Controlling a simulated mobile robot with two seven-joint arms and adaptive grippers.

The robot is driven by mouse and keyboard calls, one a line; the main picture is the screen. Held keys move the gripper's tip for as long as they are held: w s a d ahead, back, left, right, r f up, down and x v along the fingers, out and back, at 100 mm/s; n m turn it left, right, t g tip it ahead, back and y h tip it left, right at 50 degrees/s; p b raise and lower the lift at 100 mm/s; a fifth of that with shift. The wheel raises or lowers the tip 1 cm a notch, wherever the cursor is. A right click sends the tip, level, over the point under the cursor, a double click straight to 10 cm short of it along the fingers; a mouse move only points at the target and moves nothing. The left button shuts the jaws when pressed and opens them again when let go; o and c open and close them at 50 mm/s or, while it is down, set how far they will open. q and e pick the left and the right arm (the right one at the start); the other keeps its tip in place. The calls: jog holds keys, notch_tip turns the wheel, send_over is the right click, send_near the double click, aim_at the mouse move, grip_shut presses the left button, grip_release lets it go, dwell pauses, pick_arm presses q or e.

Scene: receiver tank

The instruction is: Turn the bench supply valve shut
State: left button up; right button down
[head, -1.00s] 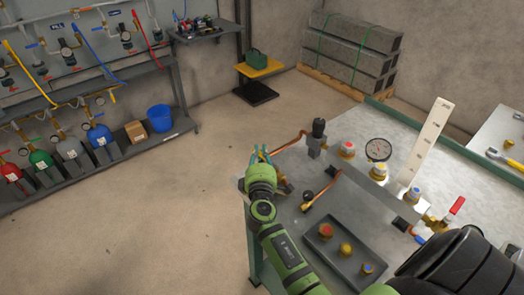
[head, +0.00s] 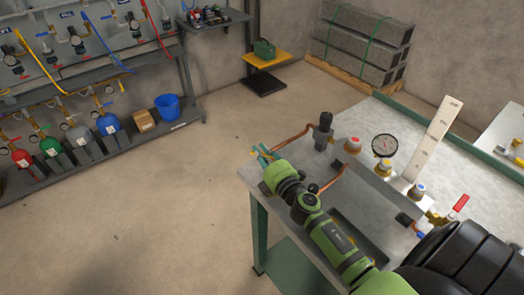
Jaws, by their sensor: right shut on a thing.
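My right gripper (head: 263,153) is at the near left corner of the bench, at the end of the copper pipe (head: 293,138). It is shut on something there. I take this to be the bench supply valve, but its body and handle are hidden behind my fingers and green wrist, so its angle cannot be told. A red-handled valve (head: 459,203) stands apart at the right end of the manifold, with nothing touching it. My left gripper is not in view.
The bench (head: 470,165) carries a round gauge (head: 385,146), a black-topped fitting (head: 323,131), capped knobs and a tall white plate (head: 436,138). A tray is mostly hidden under my arm. Gas bottles and a blue bucket (head: 167,106) sit on the left rack. The floor between is clear.

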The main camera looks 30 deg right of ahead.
jog(key=shift+f, duration=0.1)
jog(key=c, duration=1.3)
grip_release()
jog(key=shift+o, duration=0.3)
